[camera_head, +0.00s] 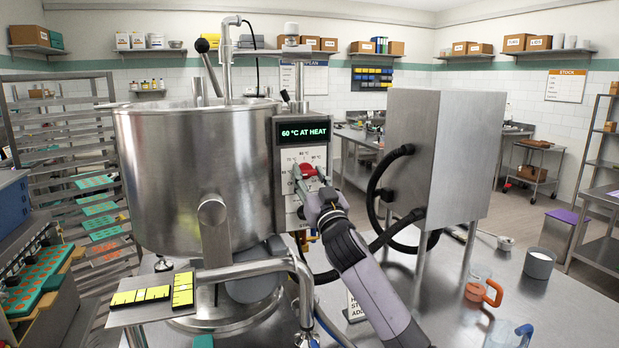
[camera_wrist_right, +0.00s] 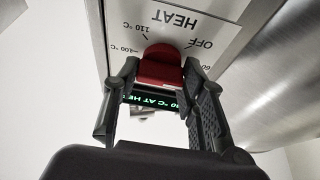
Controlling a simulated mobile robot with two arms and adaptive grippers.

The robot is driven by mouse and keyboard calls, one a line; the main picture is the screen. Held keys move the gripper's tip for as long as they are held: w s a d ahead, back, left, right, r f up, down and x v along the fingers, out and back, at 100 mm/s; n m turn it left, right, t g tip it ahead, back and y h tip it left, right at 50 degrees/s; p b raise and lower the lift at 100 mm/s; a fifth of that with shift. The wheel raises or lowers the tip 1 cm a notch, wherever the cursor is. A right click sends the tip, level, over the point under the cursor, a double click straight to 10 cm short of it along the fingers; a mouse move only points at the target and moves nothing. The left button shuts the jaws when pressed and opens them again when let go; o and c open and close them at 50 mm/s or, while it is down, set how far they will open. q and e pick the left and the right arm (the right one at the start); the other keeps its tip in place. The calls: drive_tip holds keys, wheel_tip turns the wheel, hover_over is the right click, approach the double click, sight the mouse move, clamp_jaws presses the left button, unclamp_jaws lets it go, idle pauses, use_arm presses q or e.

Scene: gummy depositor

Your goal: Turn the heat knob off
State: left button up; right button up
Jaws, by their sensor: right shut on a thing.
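The heat knob (camera_wrist_right: 160,66) is red and sits on a white dial plate marked HEAT, with OFF, 60, 100 °C and 110 °C around it, upside down in the right wrist view. My right gripper (camera_wrist_right: 162,76) has one finger on each side of the knob and is shut on it. In the head view the red knob (camera_head: 307,169) shows partly behind the right gripper (camera_head: 307,178). The display (camera_head: 304,132) above the dial reads "60 °C AT HEAT". The knob's exact pointing direction is hard to tell. My left gripper is not in view.
A large steel kettle (camera_head: 193,180) stands left of the control panel. A steel cabinet (camera_head: 440,150) with black hoses stands to the right. An orange-handled jug (camera_head: 480,290) and a grey pot (camera_head: 540,264) stand on the steel table (camera_head: 440,320).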

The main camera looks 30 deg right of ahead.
drive_tip(key=shift+n, duration=0.3)
drive_tip(key=n+y+p, duration=0.1)
drive_tip(key=n, duration=0.1)
drive_tip(key=n+y+p, duration=0.1)
drive_tip(key=n+p, duration=0.1)
drive_tip(key=n, duration=0.1)
drive_tip(key=shift+d+r+y, duration=0.15)
drive_tip(key=shift+r+y, duration=0.05)
drive_tip(key=shift+y, duration=0.1)
drive_tip(key=n+y+p, duration=0.1)
drive_tip(key=n, duration=0.2)
drive_tip(key=shift+y+p, duration=0.3)
drive_tip(key=shift+p, duration=0.1)
drive_tip(key=shift+f+n+g+y+p, duration=0.1)
drive_tip(key=shift+n+g+y+p, duration=0.1)
drive_tip(key=shift+n+y+p, duration=0.6)
drive_tip(key=shift+n+g+y+p, duration=0.2)
drive_tip(key=shift+n+p, duration=0.2)
drive_tip(key=shift+n, duration=0.9)
drive_tip(key=o, duration=1.2)
drive_tip(key=shift+c, duration=0.2)
drive_tip(key=shift+s, duration=0.1)
